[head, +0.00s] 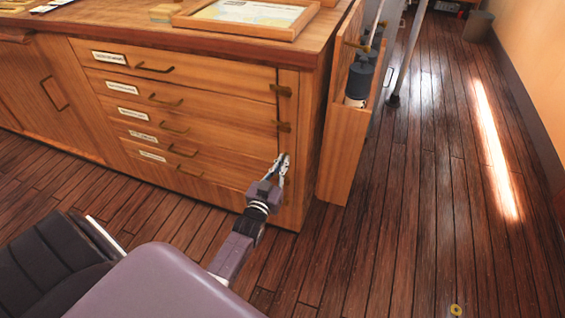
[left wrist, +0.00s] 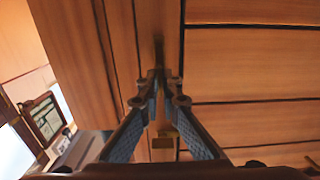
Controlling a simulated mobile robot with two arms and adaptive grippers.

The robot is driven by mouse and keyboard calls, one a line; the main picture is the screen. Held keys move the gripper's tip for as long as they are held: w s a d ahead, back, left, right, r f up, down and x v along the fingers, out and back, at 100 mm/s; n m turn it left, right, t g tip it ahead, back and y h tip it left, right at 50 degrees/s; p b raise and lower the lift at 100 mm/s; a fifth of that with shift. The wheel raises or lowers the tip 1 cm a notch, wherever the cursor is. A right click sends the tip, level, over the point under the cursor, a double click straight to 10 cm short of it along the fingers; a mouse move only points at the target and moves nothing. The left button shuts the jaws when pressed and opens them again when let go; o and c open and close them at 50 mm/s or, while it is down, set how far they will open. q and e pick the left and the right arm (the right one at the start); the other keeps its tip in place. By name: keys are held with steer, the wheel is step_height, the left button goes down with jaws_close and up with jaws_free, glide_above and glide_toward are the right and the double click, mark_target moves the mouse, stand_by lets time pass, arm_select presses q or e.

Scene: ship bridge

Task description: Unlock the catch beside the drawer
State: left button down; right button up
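The wooden cabinet has a stack of several labelled drawers (head: 190,95) with brass pulls, all closed in the head view. Small brass catches sit on the upright strip to their right: an upper catch (head: 282,90) and a lower catch (head: 283,127). My left gripper (head: 284,158) is at the strip beside the lower drawers, below these catches. Its fingertips (left wrist: 162,78) are close together at the wood in the left wrist view; whether a catch is between them is unclear. A brass piece (left wrist: 163,141) shows between the fingers there. My right gripper is not in view.
A framed chart tray (head: 245,17) lies on the cabinet top. A wooden rack (head: 338,150) with dark cylindrical items stands right of the cabinet. A slanted grey pole (head: 408,55) is beyond it. The plank floor (head: 430,200) at the right is mostly clear.

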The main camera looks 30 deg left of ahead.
arm_select(q)
steer(key=shift+f, duration=0.1)
steer(key=c, duration=2.2)
jaws_free()
steer(key=v, duration=1.2)
steer(key=shift+s, duration=0.1)
